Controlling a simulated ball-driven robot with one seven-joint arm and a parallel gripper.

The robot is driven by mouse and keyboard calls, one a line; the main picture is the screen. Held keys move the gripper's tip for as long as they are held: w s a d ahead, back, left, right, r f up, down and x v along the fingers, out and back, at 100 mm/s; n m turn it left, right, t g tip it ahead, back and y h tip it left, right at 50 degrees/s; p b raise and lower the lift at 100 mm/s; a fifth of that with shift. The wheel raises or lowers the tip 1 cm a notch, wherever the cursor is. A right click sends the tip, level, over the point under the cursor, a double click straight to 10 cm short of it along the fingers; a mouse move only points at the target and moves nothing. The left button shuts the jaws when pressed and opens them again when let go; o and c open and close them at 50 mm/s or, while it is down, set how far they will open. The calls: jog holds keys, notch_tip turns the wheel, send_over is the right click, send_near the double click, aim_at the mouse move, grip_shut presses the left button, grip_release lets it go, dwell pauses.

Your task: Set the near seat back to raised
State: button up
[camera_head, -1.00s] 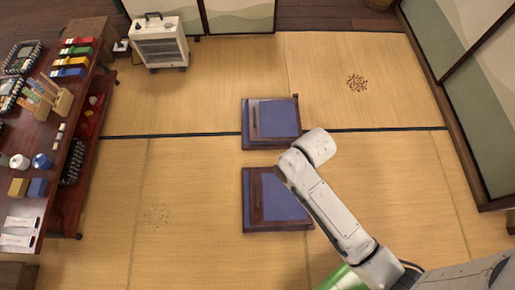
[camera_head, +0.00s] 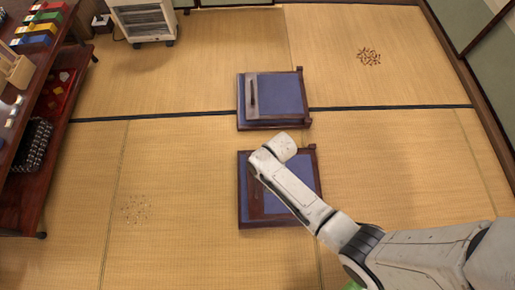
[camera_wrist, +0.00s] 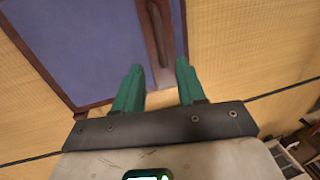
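The near seat (camera_head: 300,174) is a low floor seat with a blue cushion and dark wooden frame. A brown wooden panel (camera_head: 254,203) lies flat along its left side; no upright back shows. My forearm covers part of it. My wrist is over the seat's far left part, with the fingers hidden in the head view. In the wrist view, my gripper (camera_wrist: 158,66) has two green fingers apart with nothing between them. The panel (camera_wrist: 155,15) with its dark slot or bar lies just beyond the fingertips, beside the blue cushion (camera_wrist: 90,40). I cannot tell whether they touch.
A similar far seat (camera_head: 284,95) lies just beyond, also folded flat. A dark wooden shelf table (camera_head: 62,105) with goods stands at the left. The tatami (camera_head: 165,175) left of the seats is clear.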

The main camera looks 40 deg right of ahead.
jog(key=f+b, duration=0.2)
jog(key=f, duration=0.1)
jog(key=a+f+b, duration=0.1)
jog(key=f+b, duration=0.1)
jog(key=f, duration=0.2)
jog(key=w+f+b, duration=0.1)
jog(key=f+b, duration=0.1)
jog(key=f, duration=0.1)
jog(key=shift+w+a+f, duration=0.1)
jog(key=shift+a+f, duration=0.2)
jog(key=shift+a, duration=0.05)
jog(key=shift+c, duration=0.4)
grip_shut()
